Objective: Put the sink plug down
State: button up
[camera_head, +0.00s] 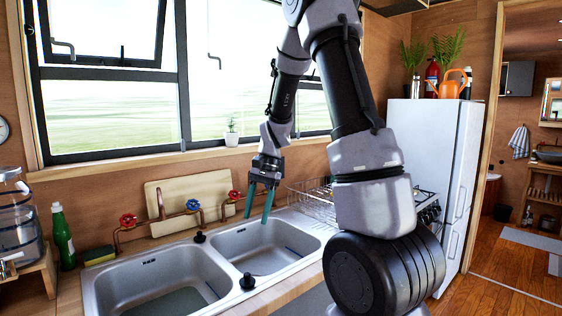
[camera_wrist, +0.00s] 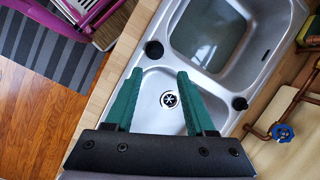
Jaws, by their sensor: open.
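A double-basin metal sink (camera_head: 215,262) is set in a wooden counter below the window. One black sink plug (camera_head: 247,281) stands on the front of the rim between the basins; it also shows in the wrist view (camera_wrist: 153,49). A second black plug (camera_head: 200,237) stands on the rear rim, and in the wrist view it is at the right (camera_wrist: 240,103). My gripper (camera_head: 257,219) points down over the right basin, its teal fingers apart with nothing between them. In the wrist view my gripper (camera_wrist: 160,72) frames that basin's uncovered drain (camera_wrist: 169,98).
Red and blue tap handles (camera_head: 193,205) on copper pipes stand behind the sink, before a wooden board (camera_head: 168,197). A green bottle (camera_head: 62,238) and sponge (camera_head: 99,255) are at left. A wire dish rack (camera_head: 312,200) is at right. The right basin is empty.

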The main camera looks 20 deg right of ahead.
jog(key=s+d+r+n+t+h, duration=0.1)
jog(key=s+r+n+t, duration=0.4)
jog(key=s+r, duration=1.2)
jog(key=shift+d+r+t, duration=0.35)
jog(key=shift+r+t, duration=1.55)
